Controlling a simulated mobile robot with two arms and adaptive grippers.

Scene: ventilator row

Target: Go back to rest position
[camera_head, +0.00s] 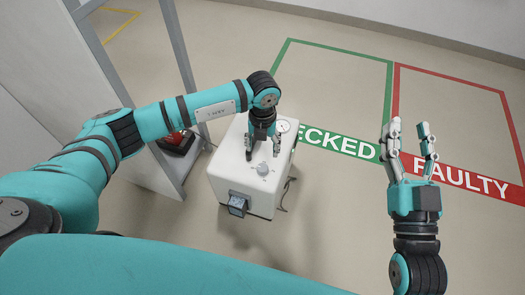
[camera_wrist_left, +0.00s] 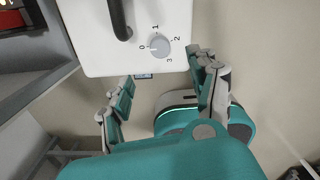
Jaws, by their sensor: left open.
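The white ventilator (camera_head: 240,180) stands on the floor, left of the marked zones. Its grey knob (camera_head: 263,168) and a round gauge (camera_head: 284,126) are on its top face. In the left wrist view, the knob (camera_wrist_left: 160,46) has a scale from 0 to 3, and a dark handle (camera_wrist_left: 118,20) shows beside it. My left gripper (camera_head: 263,153) is over the top face near the knob, fingers apart. The left wrist view shows these fingers (camera_wrist_left: 155,90) spread with nothing between them. My right gripper (camera_head: 409,128) is raised at the right, fingers apart and empty.
A green-outlined zone marked "CHECKED" (camera_head: 337,142) and a red-outlined zone marked "FAULTY" (camera_head: 462,176) are empty floor. A grey rack (camera_head: 175,60) stands at the left, with a red and black item (camera_head: 176,142) in it, close to my left arm.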

